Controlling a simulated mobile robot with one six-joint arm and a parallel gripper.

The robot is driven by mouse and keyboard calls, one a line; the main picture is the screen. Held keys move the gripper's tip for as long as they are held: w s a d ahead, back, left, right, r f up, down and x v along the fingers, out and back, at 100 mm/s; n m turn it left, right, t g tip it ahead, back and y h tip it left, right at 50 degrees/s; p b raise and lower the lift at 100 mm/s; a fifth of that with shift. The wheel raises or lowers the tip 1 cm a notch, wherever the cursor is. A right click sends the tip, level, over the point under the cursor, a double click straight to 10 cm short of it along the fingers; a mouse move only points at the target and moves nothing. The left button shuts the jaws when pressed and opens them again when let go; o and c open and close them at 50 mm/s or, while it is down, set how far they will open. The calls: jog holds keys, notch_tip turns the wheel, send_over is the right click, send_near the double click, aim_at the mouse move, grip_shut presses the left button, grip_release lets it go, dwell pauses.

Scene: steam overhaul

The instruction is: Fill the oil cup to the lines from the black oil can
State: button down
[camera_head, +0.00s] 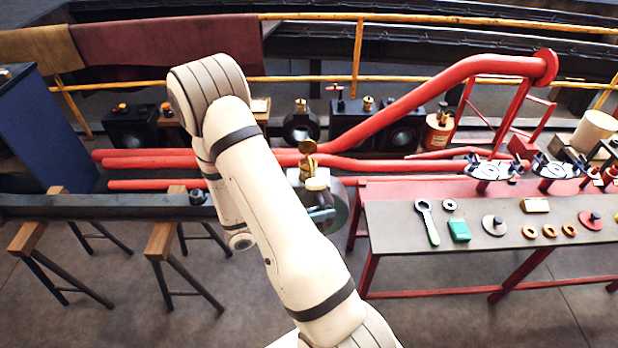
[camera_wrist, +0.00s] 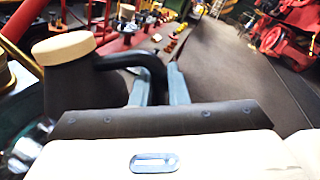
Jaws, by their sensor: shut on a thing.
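In the wrist view my gripper (camera_wrist: 158,82) has its grey fingers closed around the curved black handle of the black oil can (camera_wrist: 72,80). The can has a pale tan cap and is clear of any bench I can see. In the head view its pale cap (camera_head: 318,184) shows beside my arm, which hides the gripper. A brass fitting (camera_head: 308,150), perhaps the oil cup with a raised lid, stands just behind the can. Brass also shows at the left edge of the wrist view (camera_wrist: 5,72).
Red pipes (camera_head: 230,160) run behind my arm. A dark beam (camera_head: 90,207) on trestles lies at left. Floor in front is clear.

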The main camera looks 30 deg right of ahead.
jog(key=shift+s+f+m+b, duration=0.2)
jog(key=shift+f+m+b, duration=0.4)
jog(key=shift+f+b, duration=0.65)
jog(key=f+b, duration=0.1)
jog(key=b, duration=0.1)
jog(key=f+m+b, duration=0.2)
jog(key=f+b, duration=0.1)
jog(key=shift+w+d+h+b, duration=0.1)
jog(key=shift+w+h+b, duration=0.2)
jog(key=shift+w+h, duration=0.1)
jog(key=shift+w+f+m+b, duration=0.15)
jog(key=shift+f+m+b, duration=0.1)
jog(key=shift+m+b, duration=0.5)
jog(key=shift+r, duration=0.1)
jog(key=s+r+p, duration=0.3)
jog(key=s+p, duration=0.5)
jog(key=s, duration=0.2)
jog(key=shift+a+p, duration=0.25)
jog(key=shift+p, duration=0.1)
